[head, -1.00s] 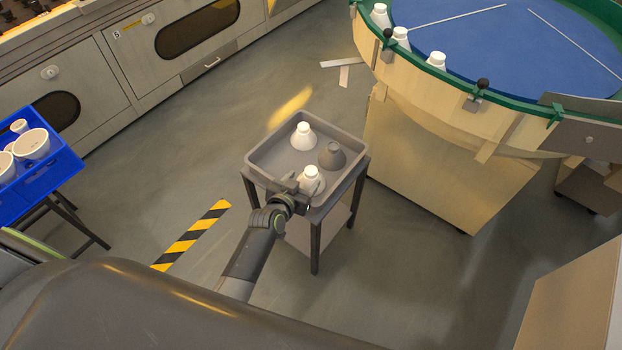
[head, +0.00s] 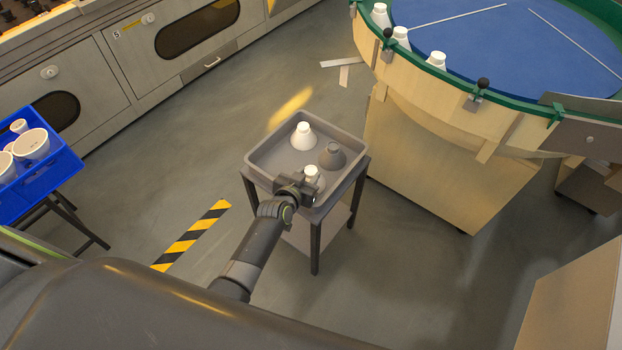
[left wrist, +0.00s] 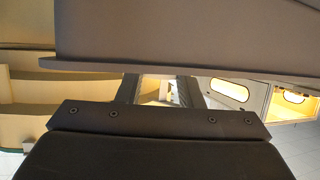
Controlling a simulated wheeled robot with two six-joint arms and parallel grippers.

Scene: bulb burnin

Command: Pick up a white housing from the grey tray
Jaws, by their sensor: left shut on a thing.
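The grey tray (head: 262,157) sits on a small stand and holds two white housings and one grey housing. One white housing (head: 304,137) stands at the tray's back, clear of my gripper. The other white housing (head: 312,172) is at the front, with its lower part mostly hidden by my left gripper (head: 311,186). My left gripper is shut on this front housing, at the tray's front edge. In the left wrist view, the dark gripper body (left wrist: 160,118) fills the lower part, and the held housing cannot be made out clearly. My right gripper is not in view.
A grey housing (head: 332,155) stands close behind the held one. A round blue-topped table (head: 500,45) with white housings on its rim is at the upper right. A blue crate (head: 62,165) with white pieces is at the left. Floor around the stand is clear.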

